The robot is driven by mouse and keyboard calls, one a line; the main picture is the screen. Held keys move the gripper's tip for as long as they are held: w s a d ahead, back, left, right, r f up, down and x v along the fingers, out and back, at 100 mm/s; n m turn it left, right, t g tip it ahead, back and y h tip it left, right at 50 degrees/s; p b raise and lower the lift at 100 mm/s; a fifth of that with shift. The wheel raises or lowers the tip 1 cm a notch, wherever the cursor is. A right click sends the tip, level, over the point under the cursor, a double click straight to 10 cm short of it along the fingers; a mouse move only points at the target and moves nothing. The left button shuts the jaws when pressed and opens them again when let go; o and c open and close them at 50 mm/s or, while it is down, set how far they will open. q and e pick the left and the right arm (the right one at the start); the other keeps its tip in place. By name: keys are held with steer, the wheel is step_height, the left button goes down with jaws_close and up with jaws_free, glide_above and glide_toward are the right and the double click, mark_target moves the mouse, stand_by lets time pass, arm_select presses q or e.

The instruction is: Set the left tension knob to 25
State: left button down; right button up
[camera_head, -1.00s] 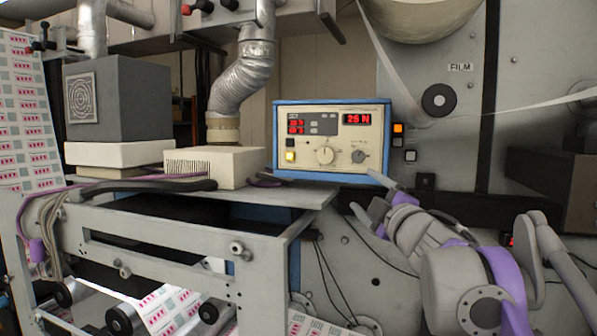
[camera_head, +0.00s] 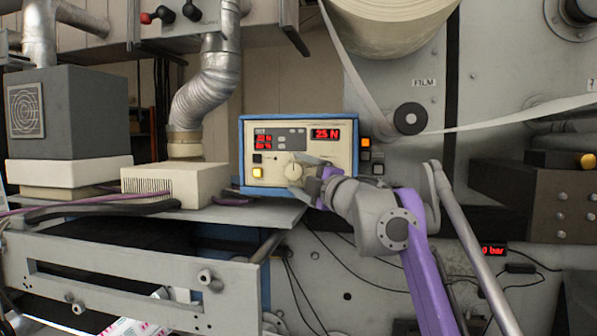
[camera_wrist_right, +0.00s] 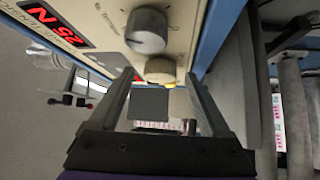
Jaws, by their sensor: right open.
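The tension control box (camera_head: 275,140) is a cream panel in a blue frame, and its red display (camera_head: 325,134) reads 25 N. The left knob (camera_head: 293,171) is round and cream; it also shows in the right wrist view (camera_wrist_right: 160,70), beyond and between the fingertips. The grey right knob (camera_wrist_right: 146,30) shows closer in the wrist view; in the head view my gripper covers it. My right gripper (camera_head: 306,190) is open and empty at the panel's lower front, by the left knob. I cannot tell whether it touches the knob. My left gripper is not in view.
Lit orange (camera_head: 365,142) and white buttons sit right of the box. A cream vented block (camera_head: 175,184) and cables lie on the shelf to the left. A film roll (camera_head: 395,20) hangs above, with its web running down and across to the right.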

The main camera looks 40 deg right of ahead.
steer(key=shift+w, duration=0.25)
jaws_close()
stand_by(0.3)
